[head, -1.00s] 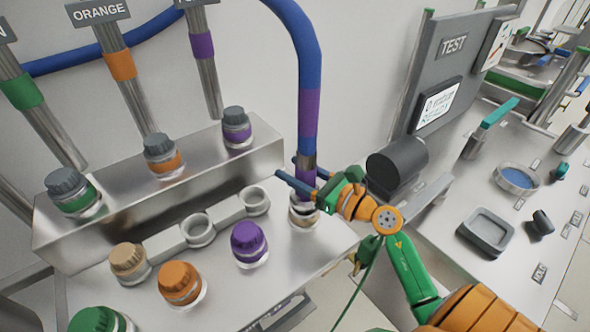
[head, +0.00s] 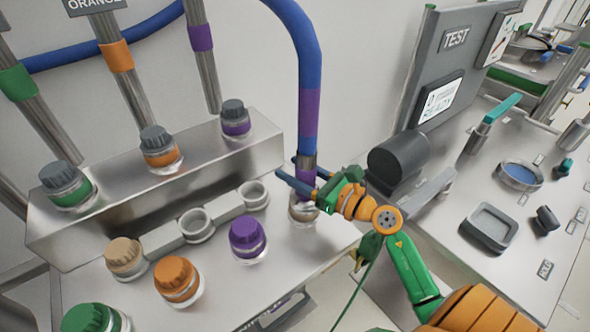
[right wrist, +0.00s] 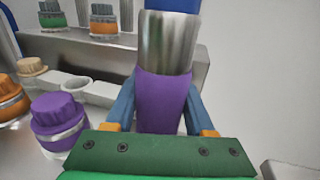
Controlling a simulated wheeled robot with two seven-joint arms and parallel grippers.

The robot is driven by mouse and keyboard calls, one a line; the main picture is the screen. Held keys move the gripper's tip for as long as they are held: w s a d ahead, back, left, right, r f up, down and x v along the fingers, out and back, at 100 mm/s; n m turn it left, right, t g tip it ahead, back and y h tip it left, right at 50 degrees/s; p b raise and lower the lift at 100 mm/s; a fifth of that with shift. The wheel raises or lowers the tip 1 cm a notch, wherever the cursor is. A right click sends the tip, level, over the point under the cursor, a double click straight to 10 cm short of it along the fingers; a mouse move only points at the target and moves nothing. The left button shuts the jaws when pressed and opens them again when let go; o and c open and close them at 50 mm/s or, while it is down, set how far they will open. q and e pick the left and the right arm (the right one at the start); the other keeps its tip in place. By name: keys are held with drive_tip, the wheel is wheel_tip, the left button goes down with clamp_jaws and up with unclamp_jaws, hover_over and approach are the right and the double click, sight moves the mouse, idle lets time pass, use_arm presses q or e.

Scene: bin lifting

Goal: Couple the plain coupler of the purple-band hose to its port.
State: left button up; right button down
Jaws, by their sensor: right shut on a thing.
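The blue hose with a purple band (head: 309,112) hangs down at the middle of the head view and ends in a metal collar (head: 307,160) and a purple coupler (right wrist: 163,98). My right gripper (head: 297,176) is shut on this coupler; in the right wrist view its two blue fingers stand on either side of it. The coupler is upright over a clear ring-like fitting (head: 303,212) at the deck's right; whether it is seated there I cannot tell. A grey-capped port with a purple ring (head: 236,120) stands on the raised block. My left gripper is out of view.
A purple-capped fitting (head: 248,238) stands left of the gripper, beside orange (head: 177,278), tan (head: 125,256) and green (head: 92,319) ones. Two empty ring holders (head: 196,225) sit behind. A test panel (head: 440,80) and a black cylinder (head: 398,162) are close on the right.

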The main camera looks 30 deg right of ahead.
sight(314, 182)
drive_tip(key=shift+f, duration=0.1)
idle(0.3)
drive_tip(key=shift+c, duration=0.9)
unclamp_jaws()
drive_tip(key=shift+s, duration=0.1)
drive_tip(key=b+v, duration=0.1)
drive_tip(key=v, duration=0.2)
drive_tip(key=b+v, duration=0.2)
drive_tip(key=v, duration=0.1)
drive_tip(key=shift+s+d+f, duration=0.1)
drive_tip(key=shift+f, duration=0.1)
drive_tip(key=shift+s+d+r, duration=0.1)
drive_tip(key=shift+s+r, duration=0.15)
drive_tip(key=shift+s, duration=0.15)
drive_tip(key=shift+w, duration=0.1)
